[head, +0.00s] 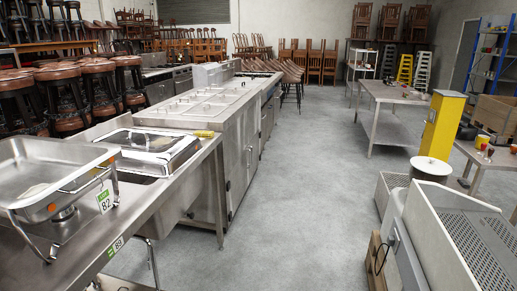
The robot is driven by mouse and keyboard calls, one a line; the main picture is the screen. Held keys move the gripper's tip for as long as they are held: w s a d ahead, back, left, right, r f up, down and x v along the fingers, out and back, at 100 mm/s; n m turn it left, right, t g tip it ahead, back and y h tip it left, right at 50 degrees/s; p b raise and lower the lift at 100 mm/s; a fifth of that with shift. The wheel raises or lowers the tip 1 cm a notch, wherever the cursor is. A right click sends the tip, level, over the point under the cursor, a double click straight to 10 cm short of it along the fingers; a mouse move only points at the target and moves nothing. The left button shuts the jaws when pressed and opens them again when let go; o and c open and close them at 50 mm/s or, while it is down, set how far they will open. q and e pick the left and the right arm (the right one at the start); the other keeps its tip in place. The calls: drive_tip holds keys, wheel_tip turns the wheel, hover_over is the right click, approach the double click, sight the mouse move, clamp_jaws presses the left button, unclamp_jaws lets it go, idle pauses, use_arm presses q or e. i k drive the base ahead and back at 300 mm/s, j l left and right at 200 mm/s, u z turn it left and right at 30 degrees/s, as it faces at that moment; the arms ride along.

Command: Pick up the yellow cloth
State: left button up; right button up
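A small flat yellowish thing (204,133) lies on the steel counter (205,147), just behind the silver chafing dish (155,147). It may be the yellow cloth, but it is too small to tell. Neither of my grippers is in view.
An open chafing dish (45,185) stands at the near left. A steel work table (400,95) stands at the back right, with a yellow upright cabinet (443,125) nearer. Perforated metal units (470,250) fill the near right. The grey floor aisle (290,190) between is clear.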

sight(200, 134)
drive_tip(key=i+l+u, duration=0.2)
drive_tip(key=i+u, duration=0.15)
drive_tip(key=i, duration=0.2)
drive_tip(key=i+l+u, duration=0.35)
drive_tip(key=i, duration=0.15)
